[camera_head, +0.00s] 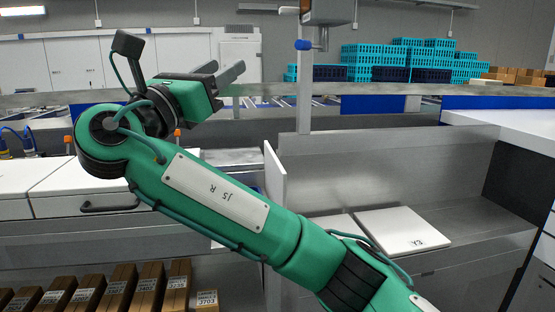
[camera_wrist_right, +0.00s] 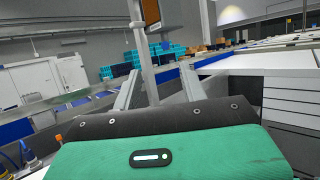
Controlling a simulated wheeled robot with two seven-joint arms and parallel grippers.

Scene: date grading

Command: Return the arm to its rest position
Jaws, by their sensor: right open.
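My right arm, green with black joints, reaches across the head view from the lower right to the upper left. My right gripper (camera_head: 232,76) is at its end, raised above the counter and pointing to the right. Its two grey fingers are apart and nothing is between them. In the right wrist view the open fingers (camera_wrist_right: 158,88) stand apart above the black and green gripper body, with a grey post behind them. My left gripper does not show in either view.
A metal post (camera_head: 304,90) stands right of the gripper. Stacked teal crates (camera_head: 415,58) are at the back. A white drawer unit (camera_head: 85,185) is at left, with labelled brown boxes (camera_head: 115,290) below. A white lid (camera_head: 402,230) lies on the steel shelf. A white counter (camera_head: 515,125) is at right.

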